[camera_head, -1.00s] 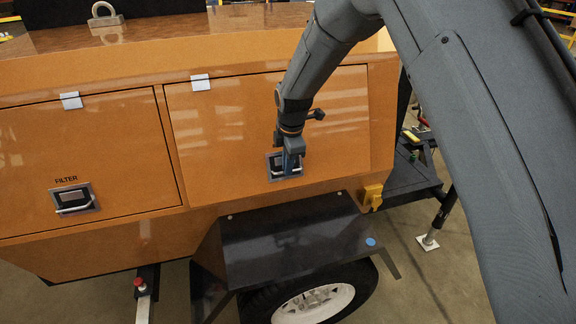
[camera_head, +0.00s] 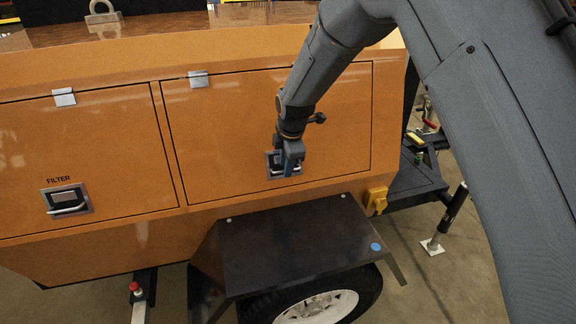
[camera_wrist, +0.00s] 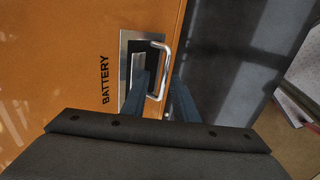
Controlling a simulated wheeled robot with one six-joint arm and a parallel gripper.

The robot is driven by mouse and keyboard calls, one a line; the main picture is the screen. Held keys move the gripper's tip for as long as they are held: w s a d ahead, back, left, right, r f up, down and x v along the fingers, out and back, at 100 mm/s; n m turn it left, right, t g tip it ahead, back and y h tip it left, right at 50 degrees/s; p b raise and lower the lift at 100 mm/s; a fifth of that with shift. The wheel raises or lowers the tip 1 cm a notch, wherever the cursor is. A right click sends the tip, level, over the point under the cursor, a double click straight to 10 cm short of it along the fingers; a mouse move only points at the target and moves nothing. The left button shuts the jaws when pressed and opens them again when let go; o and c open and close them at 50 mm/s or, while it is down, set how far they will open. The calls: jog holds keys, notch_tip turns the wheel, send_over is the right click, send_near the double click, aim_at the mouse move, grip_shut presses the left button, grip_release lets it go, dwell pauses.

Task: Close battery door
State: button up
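The battery door (camera_head: 230,115) is the right orange panel on the machine's side. It looks flush with its frame, with thin dark seams around it. Its black BATTERY label (camera_wrist: 105,80) and bent metal handle (camera_wrist: 163,62) in a silver-edged latch plate show in the wrist view. My gripper (camera_head: 289,162) is at this latch, near the door's lower edge, and covers part of it. In the wrist view its two blue fingers (camera_wrist: 160,92) stand apart, one on each side of the handle bar. Whether they press on the bar is hard to tell.
A FILTER door (camera_head: 85,150) with a similar latch is at left and looks shut. A dark fender (camera_head: 290,240) juts out below the battery door, over a wheel (camera_head: 318,306). A yellow fitting (camera_head: 376,200) is at the lower right corner. Open floor lies at right.

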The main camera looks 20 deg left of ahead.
jog(key=shift+d, duration=0.1)
jog(key=b+v, duration=0.2)
jog(key=v, duration=0.5)
jog(key=shift+r, duration=0.4)
jog(key=shift+s+d, duration=0.1)
jog(key=s+d+m+h, duration=0.15)
jog(key=d+m, duration=0.45)
jog(key=d, duration=0.6)
jog(key=s+d+m, duration=0.2)
jog(key=d+m, duration=0.3)
jog(key=d, duration=0.6)
jog(key=s+d+f+m+g, duration=0.1)
jog(key=s+d+m+g, duration=0.1)
jog(key=s+d+m, duration=1.2)
jog(key=s+d, duration=0.4)
jog(key=d, duration=0.2)
jog(key=shift+s+f+h, duration=0.3)
jog(key=shift+f+h, duration=0.05)
jog(key=shift+f, duration=0.05)
